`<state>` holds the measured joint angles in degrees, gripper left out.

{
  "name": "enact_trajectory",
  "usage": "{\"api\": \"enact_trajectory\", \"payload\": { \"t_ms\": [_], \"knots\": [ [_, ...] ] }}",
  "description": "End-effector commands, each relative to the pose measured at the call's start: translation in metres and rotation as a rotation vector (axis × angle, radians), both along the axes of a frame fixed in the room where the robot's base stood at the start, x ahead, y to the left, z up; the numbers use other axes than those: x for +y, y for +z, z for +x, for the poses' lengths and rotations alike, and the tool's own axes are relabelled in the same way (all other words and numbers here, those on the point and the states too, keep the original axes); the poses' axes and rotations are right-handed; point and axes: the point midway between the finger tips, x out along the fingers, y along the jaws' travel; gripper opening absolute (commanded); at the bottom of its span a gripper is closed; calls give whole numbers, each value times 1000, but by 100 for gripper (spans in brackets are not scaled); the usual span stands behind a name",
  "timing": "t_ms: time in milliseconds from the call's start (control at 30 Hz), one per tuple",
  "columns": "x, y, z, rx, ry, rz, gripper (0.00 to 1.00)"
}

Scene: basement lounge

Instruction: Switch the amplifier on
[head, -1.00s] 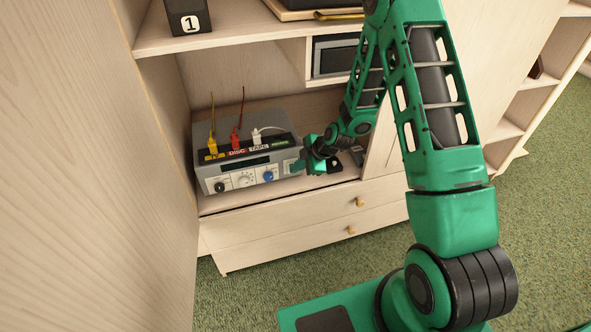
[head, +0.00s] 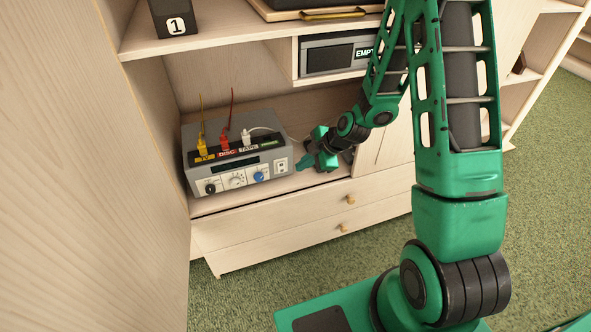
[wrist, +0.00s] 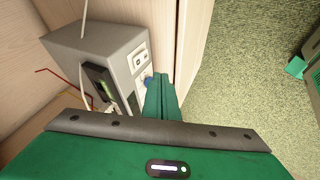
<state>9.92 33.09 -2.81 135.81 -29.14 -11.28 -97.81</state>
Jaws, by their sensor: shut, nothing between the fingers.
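The grey amplifier (head: 230,160) stands on the cabinet shelf, with a yellow, a red and a white plug in its top, labelled TV, DISC and TAPE. Its front has a dark display, a black knob (head: 210,188), a white knob (head: 236,181), a blue knob (head: 259,176) and a small white switch plate (head: 281,165) at the right end. The amplifier also shows in the wrist view (wrist: 97,54). My gripper (head: 299,165) is shut and empty, its tips just right of the switch plate. In the wrist view, the shut fingers (wrist: 160,92) point along the amplifier's front near the blue knob.
Drawers with round knobs (head: 350,199) lie below the shelf. A tall wooden panel (head: 80,180) stands on the left. Above are a box marked 1 (head: 173,17) and a grey unit (head: 330,54) reading EMPT. Green carpet (head: 290,265) is clear in front.

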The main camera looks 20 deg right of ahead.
Motion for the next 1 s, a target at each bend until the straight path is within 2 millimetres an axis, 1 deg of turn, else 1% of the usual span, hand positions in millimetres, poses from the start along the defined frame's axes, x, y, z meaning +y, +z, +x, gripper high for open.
{"api": "enact_trajectory", "payload": {
  "t_ms": [33, 200, 567, 667, 767, 867, 967, 1000],
  "knots": [
    [-2, 4, -2, 0, -2, 0, 0],
    [-5, 11, -6, 0, -1, 0, 0],
    [-6, 12, -7, 1, 0, 0, 0],
    [-9, 16, -9, 13, -16, 0, 0],
    [-19, 28, -16, 50, -65, -3, 0],
    [-36, 48, -31, 116, -162, -7, 0],
    [-59, 72, -52, 199, -302, -10, 0],
    [-68, 82, -62, 231, -363, -11, 0]
  ]
}}
